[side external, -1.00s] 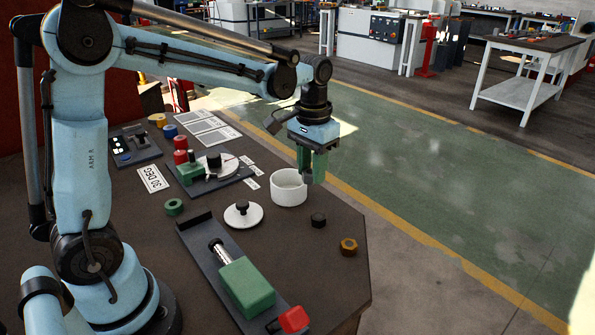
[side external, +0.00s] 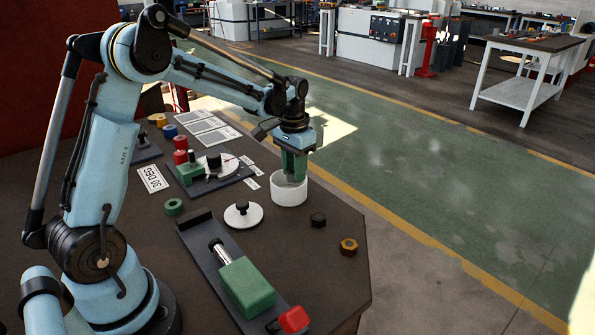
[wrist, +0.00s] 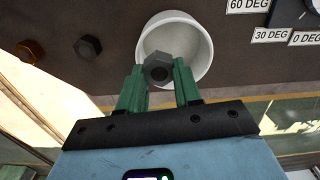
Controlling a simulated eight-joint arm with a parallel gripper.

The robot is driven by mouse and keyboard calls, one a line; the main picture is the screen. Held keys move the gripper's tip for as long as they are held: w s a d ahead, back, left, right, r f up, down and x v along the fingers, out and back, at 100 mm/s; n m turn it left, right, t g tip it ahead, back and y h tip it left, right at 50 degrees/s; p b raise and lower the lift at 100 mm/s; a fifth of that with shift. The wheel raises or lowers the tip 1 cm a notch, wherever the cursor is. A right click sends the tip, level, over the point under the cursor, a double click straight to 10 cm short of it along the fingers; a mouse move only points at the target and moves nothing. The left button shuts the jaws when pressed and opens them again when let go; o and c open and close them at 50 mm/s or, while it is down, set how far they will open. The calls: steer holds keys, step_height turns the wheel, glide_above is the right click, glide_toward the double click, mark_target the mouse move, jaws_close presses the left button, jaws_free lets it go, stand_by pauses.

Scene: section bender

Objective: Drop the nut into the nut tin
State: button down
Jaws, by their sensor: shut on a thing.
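My gripper (side external: 293,178) has green fingers and points down at the white round tin (side external: 289,192). In the wrist view my gripper (wrist: 158,78) is shut on a grey hex nut (wrist: 157,69), held between the fingertips. The nut shows over the open mouth of the tin (wrist: 205,45), nearer the side toward my wrist. In the side view the fingertips reach the tin's rim and the nut is hidden. The tin stands upright on the dark bench and looks empty where its floor shows.
A dark nut (side external: 318,219) and a brass-coloured nut (side external: 348,246) lie right of the tin. A white disc with a black knob (side external: 243,214) is in front. The bender (side external: 205,168) and angle cards (side external: 153,179) are left. A green-block vise (side external: 245,285) stands nearer.

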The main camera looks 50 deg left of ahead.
steer(key=shift+f, duration=0.4)
steer(key=c, duration=0.7)
jaws_free()
step_height(320, 180, up, 12)
steer(key=shift+r, duration=0.1)
steer(key=s+d+f+t, duration=0.2)
steer(key=s+d+t, duration=0.1)
steer(key=s+d, duration=0.3)
steer(key=s+d+f+m+t, duration=0.1)
steer(key=s+d+f+t, duration=0.1)
steer(key=s+d+t, duration=0.2)
steer(key=s+d, duration=0.2)
steer(key=s, duration=0.2)
steer(key=shift+s, duration=0.25)
